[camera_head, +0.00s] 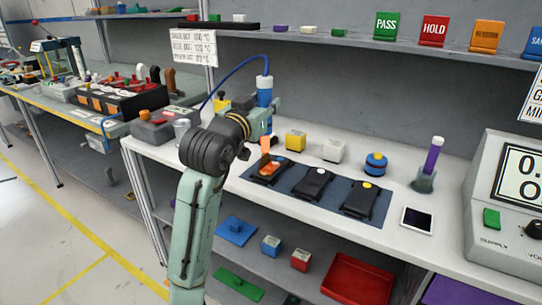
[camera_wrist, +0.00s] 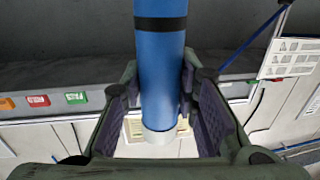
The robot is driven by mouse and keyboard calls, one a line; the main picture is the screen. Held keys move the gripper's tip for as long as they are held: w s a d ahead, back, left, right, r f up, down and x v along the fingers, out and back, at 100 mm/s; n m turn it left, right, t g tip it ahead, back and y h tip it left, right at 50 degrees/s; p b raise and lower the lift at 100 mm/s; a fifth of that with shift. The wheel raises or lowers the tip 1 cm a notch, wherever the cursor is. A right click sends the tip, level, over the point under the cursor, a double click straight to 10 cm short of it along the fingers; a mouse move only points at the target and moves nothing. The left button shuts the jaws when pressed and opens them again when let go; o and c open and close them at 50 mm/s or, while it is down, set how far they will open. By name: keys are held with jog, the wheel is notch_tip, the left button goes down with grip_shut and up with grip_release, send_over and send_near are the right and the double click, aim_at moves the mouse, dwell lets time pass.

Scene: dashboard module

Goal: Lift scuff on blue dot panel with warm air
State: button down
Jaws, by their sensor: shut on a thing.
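My gripper (camera_head: 264,112) is shut on a blue cylindrical tool (camera_head: 264,90) with a blue cable at its top, held upright above the back left of the bench. In the wrist view the tool (camera_wrist: 161,60) stands between the fingers, with a black band and a pale lower end. Three black panels lie on a dark blue mat (camera_head: 298,192), to the right of and below my gripper. The left panel (camera_head: 266,175) carries orange pieces and a small bluish mark. The middle panel (camera_head: 313,184) has a whitish dot, the right panel (camera_head: 360,200) a yellow one. No scuff can be made out.
Yellow (camera_head: 295,140) and white (camera_head: 333,150) blocks and a blue round piece (camera_head: 376,163) stand behind the mat. A purple tube (camera_head: 433,155) in a stand and a supply unit (camera_head: 505,205) are at right. A temperature sign (camera_head: 190,47) hangs behind my arm.

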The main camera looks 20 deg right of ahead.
jog(key=shift+s+d+p+x, duration=0.1)
jog(key=shift+p+x, duration=0.15)
jog(key=shift+x, duration=0.65)
jog(key=shift+s+d+p+x, duration=0.1)
jog(key=shift+p+x, duration=0.1)
jog(key=shift+x, duration=0.7)
jog(key=shift+s+d+p+x, duration=0.15)
jog(key=shift+p+x, duration=0.1)
jog(key=shift+x, duration=0.6)
jog(key=shift+a, duration=0.1)
jog(key=shift+r, duration=0.15)
notch_tip(320, 180, up, 9)
jog(key=p, duration=0.5)
